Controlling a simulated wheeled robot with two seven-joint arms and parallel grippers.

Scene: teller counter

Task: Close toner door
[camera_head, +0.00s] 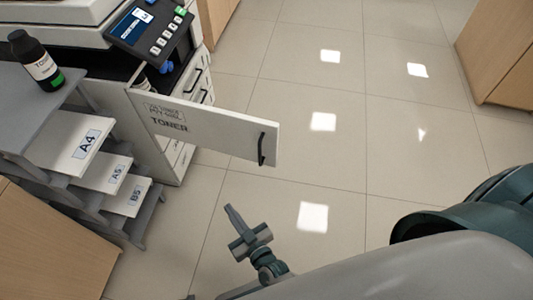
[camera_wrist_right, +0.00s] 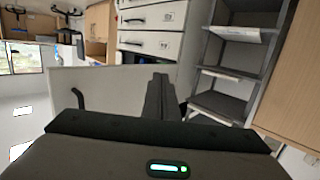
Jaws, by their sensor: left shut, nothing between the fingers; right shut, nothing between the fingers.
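The toner door (camera_head: 215,133) is a white panel lettered TONER. It stands swung open from the printer (camera_head: 185,90), with a black handle (camera_head: 262,150) at its free right end. My right gripper (camera_head: 230,210) is shut and empty, on the near side of the door and below it in the head view. In the right wrist view the shut fingers (camera_wrist_right: 159,90) overlap the door panel (camera_wrist_right: 115,85), with the handle (camera_wrist_right: 78,98) to their left. Contact between the fingers and the door cannot be told. My left gripper is not in view.
A dark toner bottle (camera_head: 36,62) stands on the grey shelf rack (camera_head: 30,105) at left, above trays labelled A4, A5 and B5. A control panel (camera_head: 150,30) tops the printer. Wooden cabinets stand at lower left and upper right. The tiled floor (camera_head: 320,160) is open.

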